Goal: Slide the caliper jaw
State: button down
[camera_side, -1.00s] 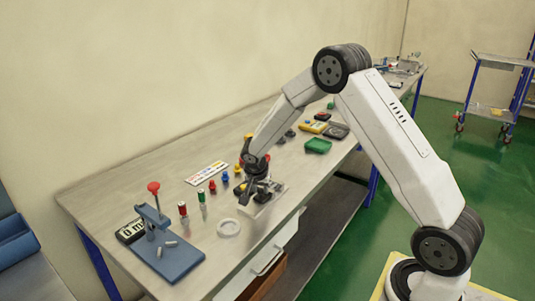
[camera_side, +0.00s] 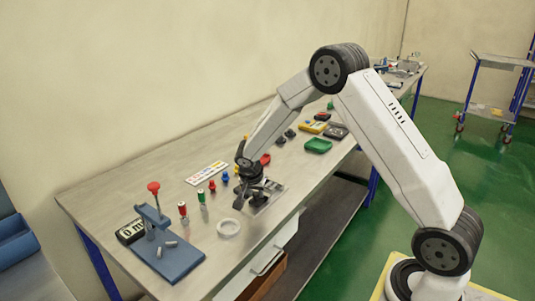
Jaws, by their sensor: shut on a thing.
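My gripper (camera_side: 242,201) is low over the bench, to the right of a white ring. It is shut on what appears to be the caliper jaw, which is mostly hidden by the dark fingers. A grey, flat piece, probably the caliper (camera_side: 268,199), lies on the bench just right of the fingers. Its details are too small to make out.
The white ring (camera_side: 228,228) lies close in front of my gripper. A blue press stand (camera_side: 170,258) with a red knob is at the near left. Small red and green cylinders (camera_side: 202,198) stand behind.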

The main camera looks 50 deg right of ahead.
jog(key=shift+a, duration=0.35)
jog(key=c, duration=0.5)
grip_release()
jog(key=shift+a, duration=0.1)
jog(key=shift+o, duration=0.5)
jog(key=shift+r, duration=0.1)
jog(key=v, duration=0.7)
jog(key=shift+r, duration=0.3)
jog(key=shift+s+a, duration=0.1)
jog(key=shift+a, duration=0.05)
jog(key=s+a+n+y, duration=0.2)
jog(key=s+a+n, duration=0.3)
jog(key=s, duration=0.4)
jog(key=s+a+n+t+y, duration=0.1)
jog(key=s+a+n+y, duration=0.1)
jog(key=s+a+n, duration=0.3)
jog(key=s+n, duration=0.3)
jog(key=s, duration=0.2)
jog(key=shift+s+f+n, duration=0.2)
jog(key=shift+n, duration=0.1)
